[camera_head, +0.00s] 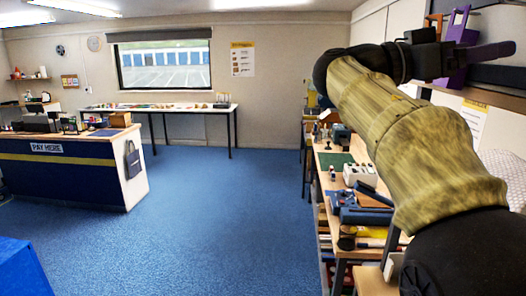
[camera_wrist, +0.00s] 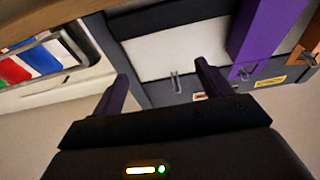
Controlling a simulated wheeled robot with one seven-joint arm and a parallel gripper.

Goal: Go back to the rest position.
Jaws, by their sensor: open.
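My arm reaches up along the right side of the head view. My gripper (camera_wrist: 160,85) shows in the wrist view with two dark purple fingers spread apart and nothing between them. In the head view, the gripper (camera_head: 488,50) is at the upper right, close to a shelf with a purple item (camera_head: 460,30) on it. In the wrist view, a purple piece (camera_wrist: 262,35) lies beyond the right finger. I cannot tell whether the gripper touches anything.
A cluttered workbench (camera_head: 338,160) runs along the right, below my arm. A wall shelf (camera_head: 490,92) is close to the gripper. A pay counter (camera_head: 60,180) stands at the left, and a long table (camera_head: 180,108) at the back. The blue floor (camera_head: 220,210) between is clear.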

